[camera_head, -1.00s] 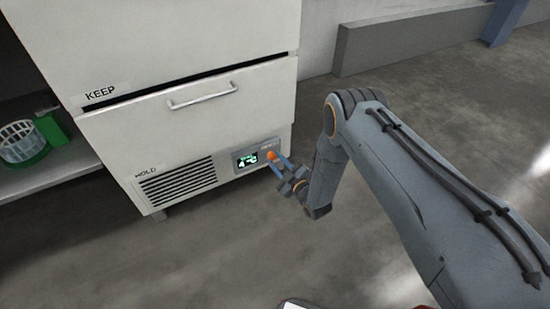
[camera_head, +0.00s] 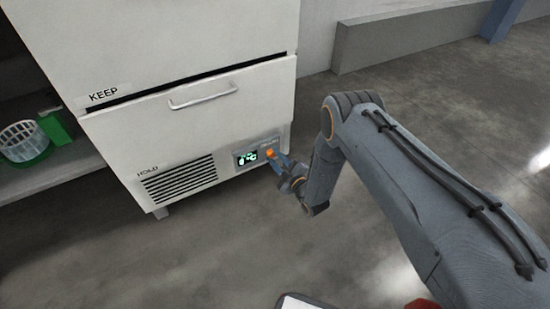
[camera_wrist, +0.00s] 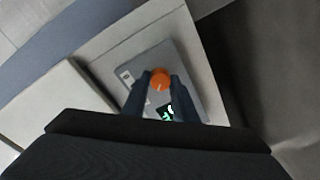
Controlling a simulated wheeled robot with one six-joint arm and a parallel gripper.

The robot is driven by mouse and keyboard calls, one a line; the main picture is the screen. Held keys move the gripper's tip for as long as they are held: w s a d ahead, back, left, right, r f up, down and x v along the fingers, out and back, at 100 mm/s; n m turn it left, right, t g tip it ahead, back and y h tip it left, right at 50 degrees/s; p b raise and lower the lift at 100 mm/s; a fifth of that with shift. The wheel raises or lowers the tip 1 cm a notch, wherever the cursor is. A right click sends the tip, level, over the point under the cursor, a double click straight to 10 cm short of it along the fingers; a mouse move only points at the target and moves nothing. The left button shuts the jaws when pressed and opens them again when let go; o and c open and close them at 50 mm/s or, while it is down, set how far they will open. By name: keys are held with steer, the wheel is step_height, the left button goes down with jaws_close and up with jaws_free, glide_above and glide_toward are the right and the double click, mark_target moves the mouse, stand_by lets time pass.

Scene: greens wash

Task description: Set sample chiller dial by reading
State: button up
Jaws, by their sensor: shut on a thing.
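The sample chiller (camera_head: 200,120) is a white cabinet at the upper left of the head view. Its grey control panel (camera_head: 237,160) sits at the lower right of its front. A lit green display (camera_head: 247,157) there seems to read about 1 or -1 °C, but the digits are small and blurred. The orange dial (camera_head: 271,153) is beside the display. It also shows in the wrist view (camera_wrist: 160,78), with a pale mark on its face. My gripper (camera_head: 276,159) is shut on the dial, one finger on each side. The wrist view shows part of the display (camera_wrist: 168,113) between the fingers.
The chiller's drawer has a bar handle (camera_head: 203,95) above the panel, and a vent grille (camera_head: 180,182) left of it. A shelf (camera_head: 70,160) at left holds a green-and-white basket (camera_head: 24,143). The floor to the right is clear.

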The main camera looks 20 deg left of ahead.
steer(key=o, duration=1)
steer(key=shift+w+d, duration=0.1)
steer(key=shift+d, duration=0.05)
steer(key=shift+o, duration=0.2)
steer(key=p+v, duration=0.2)
steer(key=v, duration=0.5)
steer(key=shift+s+d+p, duration=0.25)
steer(key=shift+s+p, duration=0.05)
steer(key=shift+p, duration=0.05)
